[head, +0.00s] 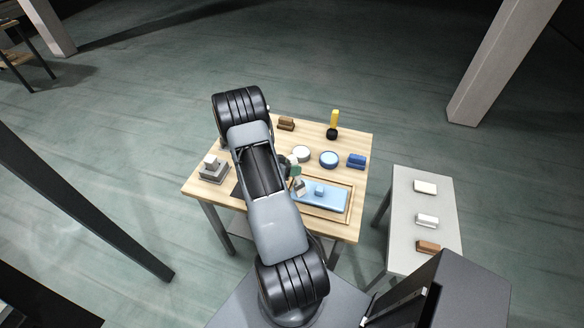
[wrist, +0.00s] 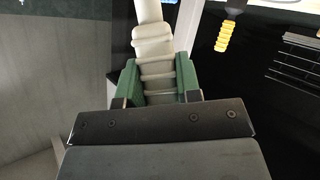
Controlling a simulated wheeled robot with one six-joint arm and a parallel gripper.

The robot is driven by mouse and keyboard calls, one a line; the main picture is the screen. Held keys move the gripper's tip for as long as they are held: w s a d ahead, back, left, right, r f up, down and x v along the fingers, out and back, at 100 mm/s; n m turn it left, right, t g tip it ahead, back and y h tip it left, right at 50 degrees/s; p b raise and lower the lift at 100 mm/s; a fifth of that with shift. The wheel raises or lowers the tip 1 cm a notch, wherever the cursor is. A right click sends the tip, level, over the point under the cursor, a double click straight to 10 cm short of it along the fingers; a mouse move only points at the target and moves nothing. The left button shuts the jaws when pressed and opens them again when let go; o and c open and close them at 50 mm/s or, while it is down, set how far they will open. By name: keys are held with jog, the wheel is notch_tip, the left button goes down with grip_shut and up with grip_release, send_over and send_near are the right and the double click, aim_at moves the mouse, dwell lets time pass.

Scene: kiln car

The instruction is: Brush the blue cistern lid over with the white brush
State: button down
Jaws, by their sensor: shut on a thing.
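The light blue cistern lid (head: 336,198), with a small raised block on top, lies in a wooden frame (head: 350,208) at the front right of the wooden table. My gripper (wrist: 161,82), with green fingers, is shut on the ribbed cream-white handle of the white brush (wrist: 153,50). In the head view the brush (head: 299,187) shows at the left end of the lid, beside my arm. I cannot tell whether its bristles touch the lid. My arm hides part of the table's left and middle.
Grey blocks (head: 213,167) sit left. A side table (head: 408,250) holds three blocks.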

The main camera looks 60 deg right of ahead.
jog(key=shift+w+d, duration=0.1)
jog(key=shift+w, duration=0.1)
dwell(0.4)
jog(key=shift+w+d+r, duration=0.1)
jog(key=shift+w+d, duration=0.25)
jog(key=shift+w, duration=0.45)
jog(key=shift+w+d, duration=0.35)
jog(key=shift+w, duration=0.4)
jog(key=shift+s+a, duration=0.25)
jog(key=shift+s, duration=0.35)
jog(key=shift+s+a, duration=0.3)
jog(key=shift+s, duration=0.35)
jog(key=shift+s+a, duration=0.25)
jog(key=shift+s, duration=0.35)
